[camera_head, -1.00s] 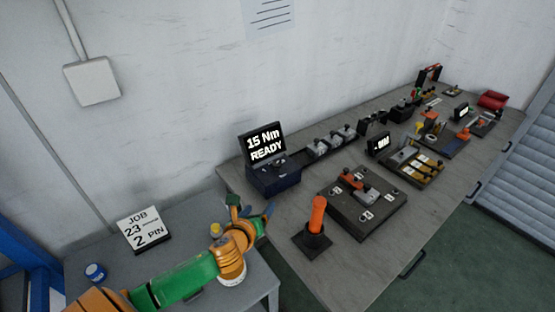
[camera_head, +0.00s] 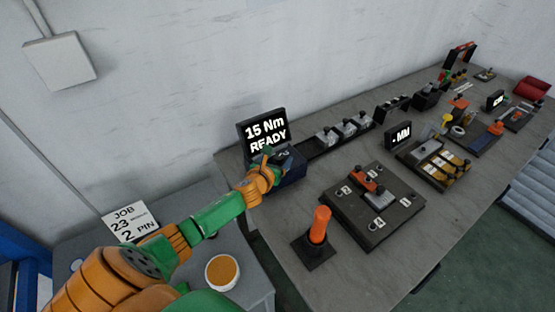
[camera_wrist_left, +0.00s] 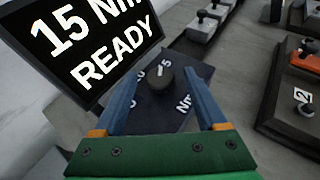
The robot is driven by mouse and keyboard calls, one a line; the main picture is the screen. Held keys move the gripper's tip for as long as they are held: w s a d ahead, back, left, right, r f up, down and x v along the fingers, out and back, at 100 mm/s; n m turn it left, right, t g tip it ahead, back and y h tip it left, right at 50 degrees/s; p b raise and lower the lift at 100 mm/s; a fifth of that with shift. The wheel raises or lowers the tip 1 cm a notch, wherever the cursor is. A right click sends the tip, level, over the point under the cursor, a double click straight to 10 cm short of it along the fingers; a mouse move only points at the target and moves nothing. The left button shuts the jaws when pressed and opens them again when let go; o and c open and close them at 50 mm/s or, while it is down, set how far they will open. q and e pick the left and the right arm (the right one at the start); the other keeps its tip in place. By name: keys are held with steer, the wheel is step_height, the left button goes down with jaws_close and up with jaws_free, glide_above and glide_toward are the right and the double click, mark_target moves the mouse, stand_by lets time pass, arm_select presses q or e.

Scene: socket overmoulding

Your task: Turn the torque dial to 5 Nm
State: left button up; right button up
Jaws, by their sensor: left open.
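The torque unit's screen (camera_head: 264,131) reads "15 Nm READY", and it also shows in the left wrist view (camera_wrist_left: 95,45). In the left wrist view a black round dial (camera_wrist_left: 158,80) with a white pointer mark sits on the unit's dark top plate (camera_wrist_left: 172,118), with "15" and "Nm" printed near it. My left gripper (camera_wrist_left: 160,88) is open, with its blue fingers on either side of the dial; I cannot tell whether they touch it. In the head view my left gripper (camera_head: 272,165) is over the unit and hides the dial. My right gripper is not in view.
An orange-handled tool (camera_head: 319,226) stands on the bench in front of the unit. A dark fixture plate (camera_head: 345,212) lies to its right, with several more fixtures along the bench. A job card (camera_head: 129,220) reads "JOB 23 2 PIN".

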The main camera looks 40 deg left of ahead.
arm_select(q)
steer(key=shift+s+r, duration=0.1)
steer(key=shift+s+d+r, duration=0.1)
steer(key=shift+s+r, duration=0.05)
steer(key=shift+s, duration=0.05)
steer(key=c, duration=0.3)
jaws_close()
steer(key=shift+d+y, duration=0.1)
steer(key=shift+y, duration=0.2)
steer(key=n+y, duration=0.1)
steer(key=n+g+y, duration=0.1)
steer(key=n, duration=0.1)
steer(key=shift+w+d+y, duration=0.1)
steer(key=shift+d+y, duration=0.15)
steer(key=shift+y, duration=0.05)
steer(key=shift+w+d+r+n+g+y+b, duration=0.1)
steer(key=shift+n+g+y+b, duration=0.25)
steer(key=shift+n+g+y, duration=0.3)
steer(key=shift+w+d+n+g+y+b, duration=0.1)
steer(key=shift+n+g+y+b, duration=0.3)
steer(key=shift+n+y, duration=0.35)
